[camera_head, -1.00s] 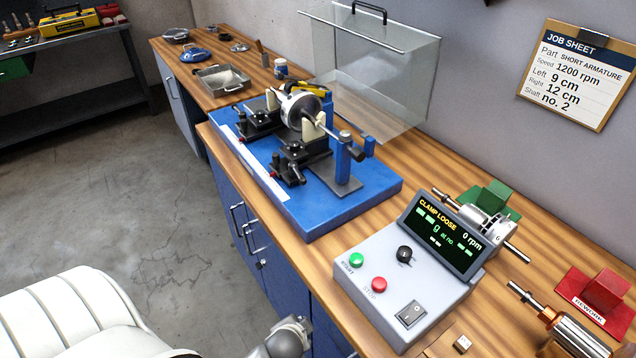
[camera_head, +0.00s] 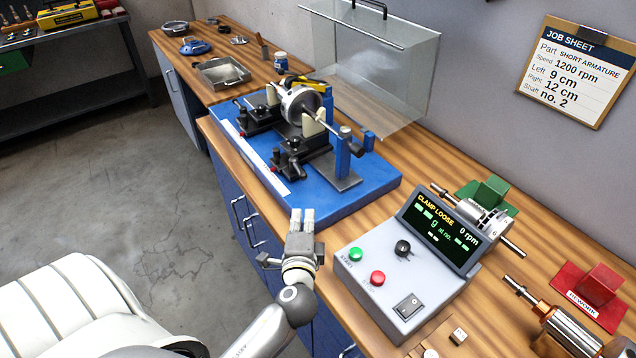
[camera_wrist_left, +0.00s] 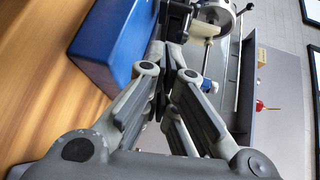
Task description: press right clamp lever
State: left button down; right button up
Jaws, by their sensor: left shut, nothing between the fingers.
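The balancing machine stands on a blue base (camera_head: 340,196) with a rotor (camera_head: 297,103) lying across its two supports. The nearer, right-hand support carries a black clamp lever (camera_head: 293,146) with a dark knob. The display (camera_head: 442,231) reads "CLAMP LOOSE" and 0 rpm. My left gripper (camera_head: 302,214) is shut and empty, pointing up beside the front edge of the bench, apart from the lever and nearer to me. In the left wrist view its fingers (camera_wrist_left: 165,78) meet in front of the blue base (camera_wrist_left: 108,42) and partly hide the machine. My right gripper is not in view.
The grey control box (camera_head: 385,290) with green and red buttons stands right of my left gripper. A clear guard (camera_head: 385,75) stands raised behind the machine. A green stand (camera_head: 490,192), a red rework stand (camera_head: 598,290) and spare rotors lie at right.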

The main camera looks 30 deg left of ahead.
aim_at(298, 171)
pick_arm(q)
jog(key=w+m+t, duration=0.1)
jog(key=w+d+r+m, duration=0.1)
jog(key=m, duration=0.1)
jog(key=shift+w+d+r+t+h, duration=0.1)
jog(key=shift+w+d+t+h, duration=0.05)
jog(key=shift+d+t+h, duration=0.2)
jog(key=shift+a, duration=0.1)
jog(key=p+x, duration=0.2)
jog(key=x, duration=0.8)
jog(key=shift+p, duration=0.35)
jog(key=shift+s+a+m+t+h, duration=0.15)
jog(key=shift+s+m+t+h, duration=0.1)
jog(key=shift+s+m+h, duration=0.15)
